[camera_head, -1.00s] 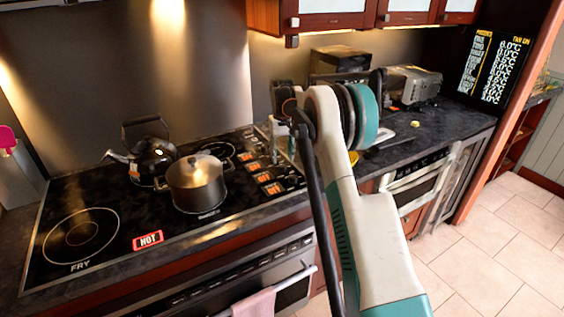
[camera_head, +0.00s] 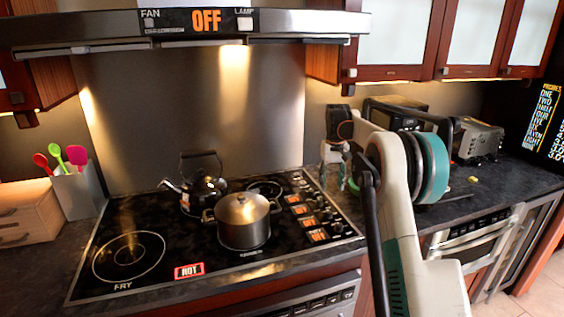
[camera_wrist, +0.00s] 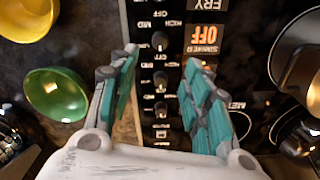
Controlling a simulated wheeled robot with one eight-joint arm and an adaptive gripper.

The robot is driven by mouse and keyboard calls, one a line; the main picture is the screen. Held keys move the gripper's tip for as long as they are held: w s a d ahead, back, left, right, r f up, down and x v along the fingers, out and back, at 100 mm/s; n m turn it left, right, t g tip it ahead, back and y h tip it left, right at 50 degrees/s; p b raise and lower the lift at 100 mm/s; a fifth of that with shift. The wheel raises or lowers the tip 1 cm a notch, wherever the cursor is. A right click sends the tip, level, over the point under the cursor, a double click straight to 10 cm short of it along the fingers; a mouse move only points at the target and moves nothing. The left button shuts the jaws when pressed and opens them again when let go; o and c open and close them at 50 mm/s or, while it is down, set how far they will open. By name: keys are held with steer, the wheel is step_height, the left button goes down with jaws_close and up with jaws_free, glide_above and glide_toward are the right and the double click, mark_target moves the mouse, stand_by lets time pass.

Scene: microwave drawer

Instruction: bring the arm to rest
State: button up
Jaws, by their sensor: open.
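My arm (camera_head: 405,220), white with teal and black parts, reaches up from the lower right of the head view, bent at a teal-ringed joint. My gripper (camera_head: 343,178) hangs down at the far end, partly hidden behind the arm. In the wrist view my gripper (camera_wrist: 161,58) is open, with its two teal-padded fingers apart and nothing between them. It is above the stove's strip of knobs (camera_wrist: 160,85).
A steel pot (camera_head: 243,222) and a dark kettle (camera_head: 204,190) stand on the black cooktop (camera_head: 150,225). A yellow bowl (camera_wrist: 28,18) and a green bowl (camera_wrist: 55,92) are left of my gripper in the wrist view. A toaster (camera_head: 478,140) stands at the back right.

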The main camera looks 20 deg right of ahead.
steer(key=shift+r, duration=0.1)
steer(key=s+a+r+n+t, duration=0.1)
steer(key=s+a+r+t, duration=0.1)
steer(key=s+a+r, duration=0.65)
steer(key=s+a+r+t, duration=0.2)
steer(key=s+a+r, duration=0.4)
steer(key=s, duration=0.6)
steer(key=s+a+f+t, duration=0.1)
steer(key=s+a+f, duration=0.2)
steer(key=s, duration=0.5)
steer(key=s+a+f+n+t, duration=0.1)
steer(key=s+a+f, duration=0.1)
steer(key=s, duration=0.5)
steer(key=s+a+f+t, duration=0.1)
steer(key=s+a+f, duration=0.2)
steer(key=s, duration=0.5)
steer(key=shift+s+a+f+b, duration=0.3)
steer(key=shift+f+b, duration=0.15)
steer(key=shift+f, duration=0.3)
